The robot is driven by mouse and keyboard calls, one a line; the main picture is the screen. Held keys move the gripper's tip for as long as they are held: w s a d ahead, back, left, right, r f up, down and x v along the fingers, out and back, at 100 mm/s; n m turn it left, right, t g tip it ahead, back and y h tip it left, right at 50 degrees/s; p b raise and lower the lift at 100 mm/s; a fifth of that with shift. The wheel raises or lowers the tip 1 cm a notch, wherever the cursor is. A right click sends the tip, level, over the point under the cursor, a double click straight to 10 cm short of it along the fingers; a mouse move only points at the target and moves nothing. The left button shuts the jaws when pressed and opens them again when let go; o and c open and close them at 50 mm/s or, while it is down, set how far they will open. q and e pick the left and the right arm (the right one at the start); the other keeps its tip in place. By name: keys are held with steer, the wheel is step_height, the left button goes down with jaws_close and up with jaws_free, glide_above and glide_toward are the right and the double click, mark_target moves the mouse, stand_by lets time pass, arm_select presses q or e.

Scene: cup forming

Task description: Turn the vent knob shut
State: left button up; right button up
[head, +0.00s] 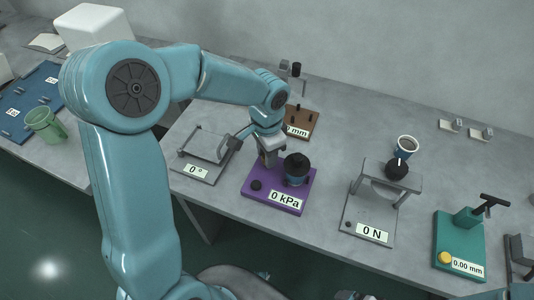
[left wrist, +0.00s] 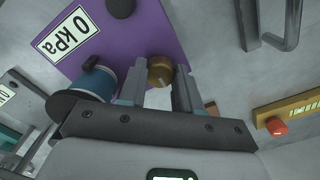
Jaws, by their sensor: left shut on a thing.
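A purple base (head: 291,204) with a "0 kPa" display (head: 286,198) stands on the grey bench, and it fills the upper left of the left wrist view (left wrist: 125,42). The brass vent knob (left wrist: 160,70) with a pale line mark sits on this base; in the head view my gripper hides it. My left gripper (head: 268,160) comes down at the base's back left. Its fingers, also in the left wrist view (left wrist: 160,84), are shut on the knob. A blue cup-like cylinder with a black top (head: 296,168) stands right beside the gripper.
A black knob (head: 256,185) is on the purple base's front left. A grey fixture marked "0°" (head: 196,170) stands left, a brown one (head: 301,122) behind. A grey "0 N" stand (head: 368,220) and a green device (head: 458,240) are to the right.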

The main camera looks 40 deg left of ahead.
arm_select(q)
steer(key=shift+r, duration=0.1)
stand_by(0.4)
steer(key=o, duration=1)
steer(key=shift+o, duration=0.2)
step_height(320, 180, up, 16)
steer(key=p, duration=0.1)
steer(key=shift+r+p, duration=0.15)
steer(key=shift+p, duration=0.15)
steer(key=shift+r, duration=0.1)
